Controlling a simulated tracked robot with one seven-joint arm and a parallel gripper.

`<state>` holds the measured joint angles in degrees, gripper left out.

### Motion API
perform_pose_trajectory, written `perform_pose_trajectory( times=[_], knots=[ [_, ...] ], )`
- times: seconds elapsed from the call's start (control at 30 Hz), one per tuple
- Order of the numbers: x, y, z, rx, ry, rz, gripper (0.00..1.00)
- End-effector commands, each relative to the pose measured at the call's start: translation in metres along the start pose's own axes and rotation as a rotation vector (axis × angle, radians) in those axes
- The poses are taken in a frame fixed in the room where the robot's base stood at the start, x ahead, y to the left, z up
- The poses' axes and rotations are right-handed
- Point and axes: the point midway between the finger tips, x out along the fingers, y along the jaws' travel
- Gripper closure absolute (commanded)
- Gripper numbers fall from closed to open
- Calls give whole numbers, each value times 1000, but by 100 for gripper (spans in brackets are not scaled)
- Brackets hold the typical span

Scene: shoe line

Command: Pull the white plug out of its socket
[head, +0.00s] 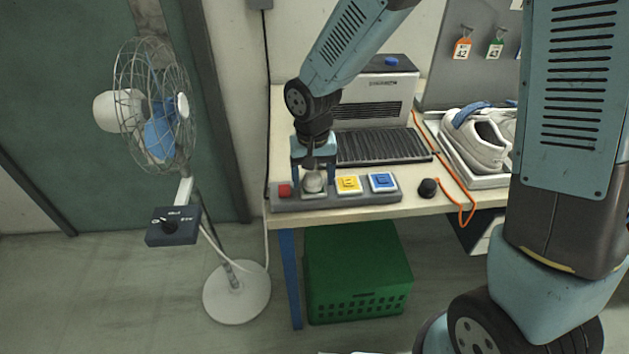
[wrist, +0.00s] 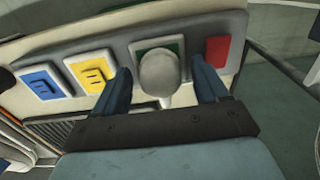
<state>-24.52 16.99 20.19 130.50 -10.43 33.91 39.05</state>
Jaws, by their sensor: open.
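The white plug (head: 313,182) sits in a power strip (head: 335,202) along the front of the table. In the wrist view the plug (wrist: 159,73) is a rounded pale body standing over a green socket (wrist: 172,46), with its cord end toward my gripper. My gripper (head: 313,178) points down over it in the head view. In the wrist view its two blue fingers (wrist: 164,84) are open, one on each side of the plug, with visible gaps. The cord's further run is hidden.
A red switch (head: 284,190) is left of the plug; yellow (head: 348,184) and blue (head: 383,181) sockets are right of it. A black knob (head: 428,188) and orange cord (head: 447,172) lie further right. A fan (head: 160,110) stands left; a green crate (head: 357,270) is under the table.

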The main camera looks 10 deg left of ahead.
Motion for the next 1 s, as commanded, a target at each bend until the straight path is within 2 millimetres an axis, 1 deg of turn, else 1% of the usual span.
perform_pose_trajectory(
  times=[0.97, 1.0],
  knots=[
    [0, -1, 0, 0, 0, 0, 27],
    [0, -1, 0, 0, 0, 0, 30]
  ],
)
